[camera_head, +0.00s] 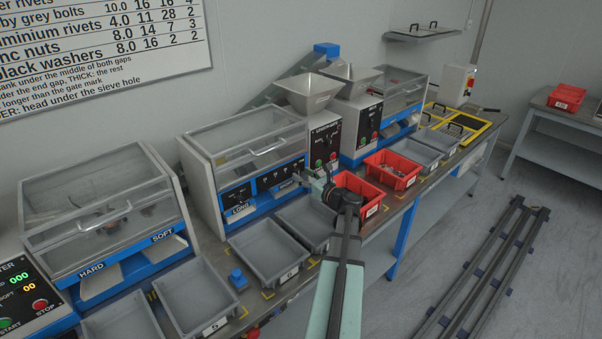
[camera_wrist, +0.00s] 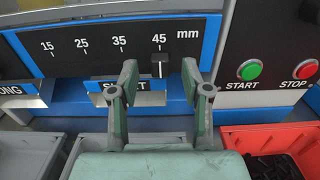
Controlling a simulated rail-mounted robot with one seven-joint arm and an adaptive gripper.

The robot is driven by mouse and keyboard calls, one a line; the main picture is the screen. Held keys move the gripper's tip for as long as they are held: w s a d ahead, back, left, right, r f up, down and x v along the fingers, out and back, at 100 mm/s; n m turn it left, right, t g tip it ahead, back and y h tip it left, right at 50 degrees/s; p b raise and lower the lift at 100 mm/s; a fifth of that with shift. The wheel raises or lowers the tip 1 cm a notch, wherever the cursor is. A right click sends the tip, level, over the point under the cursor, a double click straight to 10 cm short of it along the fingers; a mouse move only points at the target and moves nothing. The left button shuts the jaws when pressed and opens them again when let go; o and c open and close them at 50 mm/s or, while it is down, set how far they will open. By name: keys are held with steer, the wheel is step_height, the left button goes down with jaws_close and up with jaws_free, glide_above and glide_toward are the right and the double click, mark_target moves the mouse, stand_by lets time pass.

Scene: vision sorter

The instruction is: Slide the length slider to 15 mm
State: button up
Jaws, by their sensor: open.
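The panel is marked 15, 25, 35 and 45 mm from left to right. My gripper (camera_wrist: 159,75) is open, with one finger on each side of the slider as seen from the wrist. The fingers look apart from the knob, and their exact depth to it cannot be told. In the head view my gripper (camera_head: 311,183) is at the right end of the sorter's front panel (camera_head: 262,184).
Green START (camera_wrist: 250,70) and red STOP (camera_wrist: 306,69) buttons are right of the panel. Below are chutes labelled LONG and SHORT, the latter partly hidden by my gripper. Grey bins (camera_head: 265,250) and a red bin (camera_wrist: 268,139) stand in front of the machine. A clear lid covers the sorter.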

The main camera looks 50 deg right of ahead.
steer(key=shift+x, duration=0.85)
